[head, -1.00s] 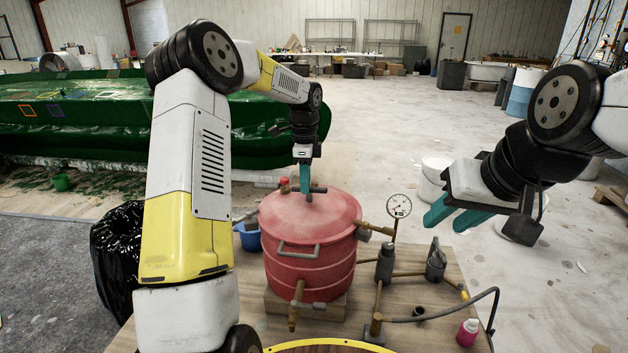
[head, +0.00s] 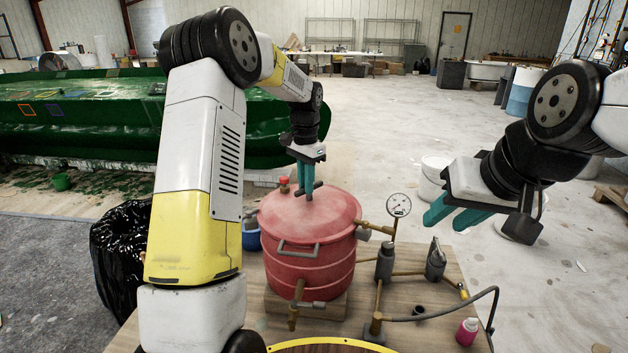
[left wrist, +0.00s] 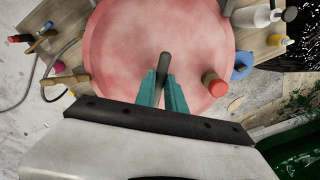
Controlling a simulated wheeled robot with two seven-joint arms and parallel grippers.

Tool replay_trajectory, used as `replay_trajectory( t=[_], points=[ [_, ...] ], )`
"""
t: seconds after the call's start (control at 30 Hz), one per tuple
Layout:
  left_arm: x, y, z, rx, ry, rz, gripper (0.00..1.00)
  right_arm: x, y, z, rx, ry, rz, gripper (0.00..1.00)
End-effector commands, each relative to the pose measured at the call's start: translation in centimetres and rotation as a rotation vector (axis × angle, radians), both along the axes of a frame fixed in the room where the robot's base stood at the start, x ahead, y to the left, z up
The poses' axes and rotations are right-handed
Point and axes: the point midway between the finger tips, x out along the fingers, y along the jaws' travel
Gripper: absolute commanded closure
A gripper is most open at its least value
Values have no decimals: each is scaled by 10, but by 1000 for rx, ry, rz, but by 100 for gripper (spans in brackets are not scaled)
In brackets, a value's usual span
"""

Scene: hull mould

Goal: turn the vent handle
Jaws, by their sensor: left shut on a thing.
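The red pot (head: 310,265) stands on the wooden table with its domed lid on. A short grey vent handle (head: 317,185) lies across the top of the lid. My left gripper (head: 304,192) reaches down from above, its teal fingers shut on the handle. In the left wrist view the grey handle (left wrist: 165,62) sticks out between the teal fingertips (left wrist: 162,86); the part between the fingers is mostly hidden. My right gripper (head: 455,217) is open and empty, in the air to the right of the pot.
A red-capped fitting (head: 283,182) stands on the lid close to my left gripper, also in the left wrist view (left wrist: 214,83). A pressure gauge (head: 398,205), brass pipes and a pink bottle (head: 467,332) are right of the pot. A black bag (head: 120,250) stands left.

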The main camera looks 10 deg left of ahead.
Motion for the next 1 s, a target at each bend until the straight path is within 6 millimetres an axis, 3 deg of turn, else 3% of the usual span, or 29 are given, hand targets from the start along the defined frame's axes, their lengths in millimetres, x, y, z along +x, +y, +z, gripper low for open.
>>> replay_trajectory(
  t=[0.5,1.0],
  points=[
    [-1,-5,0,-1,-3,450,100,0,0,0,0,0,0,64],
    [-2,-7,0,-2,-2,645,100,0,0,0,0,0,0,64]
  ],
)
